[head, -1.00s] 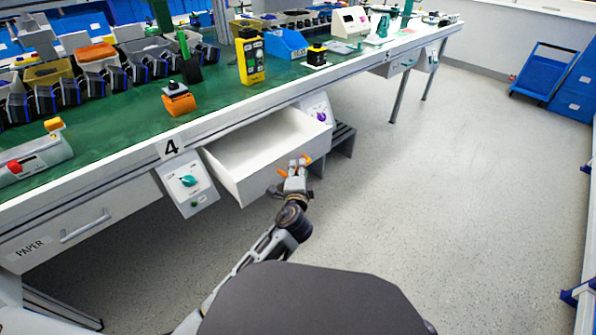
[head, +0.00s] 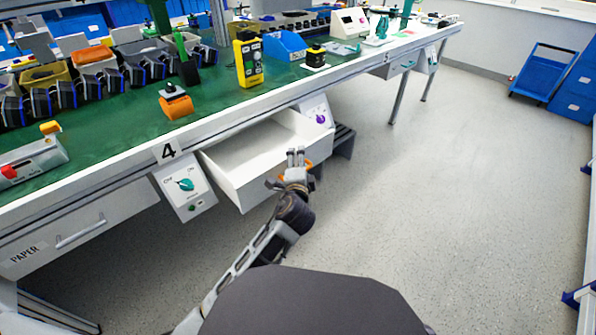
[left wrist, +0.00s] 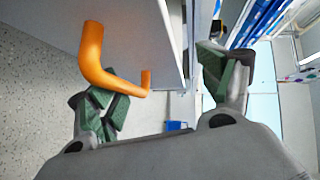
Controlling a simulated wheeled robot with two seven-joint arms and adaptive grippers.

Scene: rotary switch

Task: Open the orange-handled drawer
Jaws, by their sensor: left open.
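The white drawer (head: 262,155) is pulled out under the green workbench, and its inside shows empty. Its orange handle (head: 308,163) is mostly hidden behind my left gripper (head: 296,158) in the head view. In the left wrist view, the orange handle (left wrist: 92,58) stands out from the white drawer front (left wrist: 140,25). My left gripper (left wrist: 165,92) is open there, with its green-padded fingers wide apart. The handle lies close to the left finger and overlaps it in the picture; I cannot tell if they touch. My right gripper is not in view.
A switch box with a teal knob (head: 185,184) hangs left of the drawer, and one with a purple knob (head: 319,118) hangs right. A closed drawer marked PAPER (head: 70,232) is at the left. The floor (head: 440,190) to the right is clear.

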